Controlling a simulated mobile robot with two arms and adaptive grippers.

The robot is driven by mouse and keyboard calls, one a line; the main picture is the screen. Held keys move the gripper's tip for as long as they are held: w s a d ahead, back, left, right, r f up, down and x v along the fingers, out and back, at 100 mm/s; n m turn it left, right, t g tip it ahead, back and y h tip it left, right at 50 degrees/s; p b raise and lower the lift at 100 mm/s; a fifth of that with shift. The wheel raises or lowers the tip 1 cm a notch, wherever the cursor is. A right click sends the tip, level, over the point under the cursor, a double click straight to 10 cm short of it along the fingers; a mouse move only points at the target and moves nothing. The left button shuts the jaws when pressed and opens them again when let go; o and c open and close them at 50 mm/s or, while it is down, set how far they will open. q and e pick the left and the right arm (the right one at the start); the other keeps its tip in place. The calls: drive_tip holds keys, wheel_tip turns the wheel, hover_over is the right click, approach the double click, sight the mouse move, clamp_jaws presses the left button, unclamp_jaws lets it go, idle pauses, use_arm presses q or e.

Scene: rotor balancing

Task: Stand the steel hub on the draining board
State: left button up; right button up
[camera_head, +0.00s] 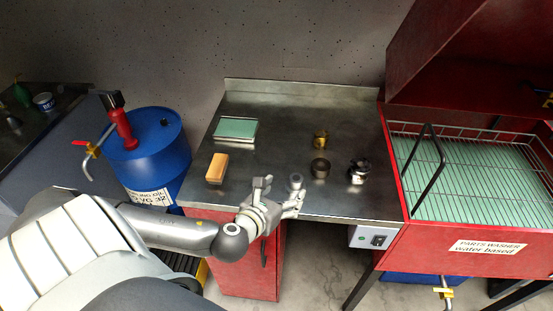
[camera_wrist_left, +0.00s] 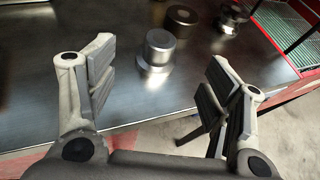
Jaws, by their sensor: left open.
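The steel hub (camera_head: 296,181) is a short, stepped silver cylinder. It stands upright near the front edge of the metal bench (camera_head: 284,108). It also shows in the left wrist view (camera_wrist_left: 159,49), ahead of the open fingers. My left gripper (camera_head: 281,192) is open and empty at the bench's front edge, with the hub just beyond its fingertips and apart from them. A wire rack (camera_head: 465,180) over a green surface lies in the red parts washer on the right; I take it as the draining board. My right gripper is not in view.
A dark bronze cylinder (camera_head: 320,168), a brass-coloured part (camera_head: 320,140) and a dark metal part (camera_head: 359,172) stand near the hub. An orange block (camera_head: 217,168) and a pale green tray (camera_head: 236,129) lie on the left. A black bar (camera_head: 427,172) slants over the rack.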

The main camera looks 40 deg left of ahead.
use_arm(q)
drive_tip(key=v, duration=0.3)
drive_tip(key=shift+s, duration=0.1)
idle(1.0)
idle(0.4)
